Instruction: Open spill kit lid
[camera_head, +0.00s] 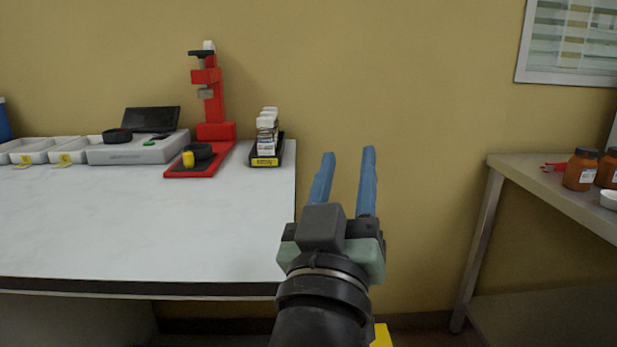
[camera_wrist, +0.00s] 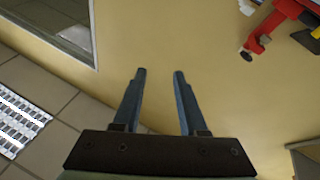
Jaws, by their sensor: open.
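I cannot make out a spill kit or its lid in either view. My gripper (camera_head: 348,152) is in front of the wall, right of the white table's right edge. Its two blue fingers are apart, with nothing between them. The wrist view also shows my gripper (camera_wrist: 160,72) open and empty, with yellow wall beyond the fingertips. A small bright yellow patch (camera_head: 381,337) shows at the bottom of the head view beside my arm. I cannot tell what it is.
The white table (camera_head: 130,225) carries a red stand (camera_head: 210,110), a black rack (camera_head: 266,145) and several trays. A metal table (camera_head: 540,178) with brown jars (camera_head: 580,170) stands at the right. Wall shows between the tables. Tiled floor (camera_wrist: 40,80) shows in the wrist view.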

